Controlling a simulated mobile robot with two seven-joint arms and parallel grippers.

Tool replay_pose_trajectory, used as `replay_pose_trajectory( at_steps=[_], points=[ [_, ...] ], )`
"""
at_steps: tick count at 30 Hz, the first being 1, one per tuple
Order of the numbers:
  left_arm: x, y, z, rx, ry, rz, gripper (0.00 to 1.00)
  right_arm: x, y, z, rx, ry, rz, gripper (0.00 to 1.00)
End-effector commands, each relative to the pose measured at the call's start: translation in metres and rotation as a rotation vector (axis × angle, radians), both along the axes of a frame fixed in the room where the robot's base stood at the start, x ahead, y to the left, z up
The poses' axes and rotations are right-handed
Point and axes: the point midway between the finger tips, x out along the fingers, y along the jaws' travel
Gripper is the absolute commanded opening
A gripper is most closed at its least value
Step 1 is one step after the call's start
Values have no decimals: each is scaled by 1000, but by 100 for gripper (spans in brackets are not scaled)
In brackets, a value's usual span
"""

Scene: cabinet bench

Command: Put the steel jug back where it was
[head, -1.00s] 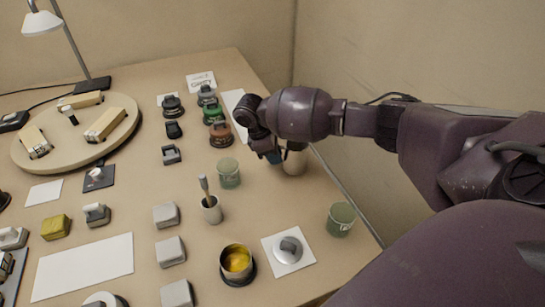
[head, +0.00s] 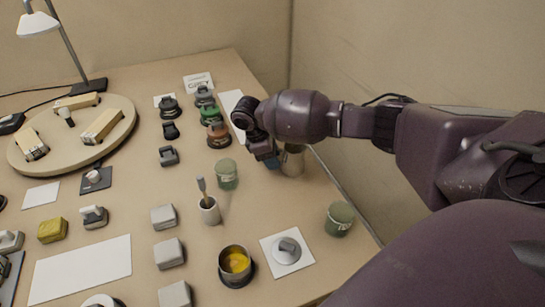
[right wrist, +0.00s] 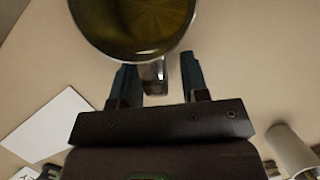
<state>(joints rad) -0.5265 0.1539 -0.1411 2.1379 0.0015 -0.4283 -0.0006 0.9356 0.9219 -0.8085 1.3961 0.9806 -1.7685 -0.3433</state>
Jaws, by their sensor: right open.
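The steel jug (right wrist: 138,22) shows at the top of the right wrist view, cut off by the frame edge, with yellowish-brown contents or a reflection inside. Its handle (right wrist: 155,76) points toward my right gripper (right wrist: 160,74). The gripper is open, with one dark blue finger on each side of the handle; I cannot tell whether either finger touches it. In the head view my right gripper (head: 270,160) is low at the table's right side, and the jug (head: 293,160) stands just right of it, partly hidden by my arm. My left gripper is not in view.
A green pot (head: 227,174) stands left of the gripper, another (head: 340,219) near the right edge. A cup with a brush (head: 209,210) and a pot of yellow (head: 235,265) are nearer. A pale cylinder (right wrist: 291,150) shows lower right in the wrist view.

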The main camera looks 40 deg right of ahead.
Motion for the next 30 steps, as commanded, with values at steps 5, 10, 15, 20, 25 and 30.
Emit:
replay_pose_trajectory(
  at_steps=[5, 10, 15, 20, 25, 30],
  points=[
    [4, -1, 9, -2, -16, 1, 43, 6, 6, 23, 1, -7, 0, 41],
    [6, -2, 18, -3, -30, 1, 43, 14, 17, 55, 3, -10, 1, 41],
    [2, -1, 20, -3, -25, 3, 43, 21, 26, 83, 1, -7, 1, 41],
    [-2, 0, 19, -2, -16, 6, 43, 26, 32, 102, 0, -4, 0, 41],
    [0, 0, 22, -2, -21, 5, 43, 29, 35, 111, 1, -2, 0, 41],
    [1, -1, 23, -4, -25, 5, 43, 29, 36, 112, 0, 0, 0, 41]
  ],
)
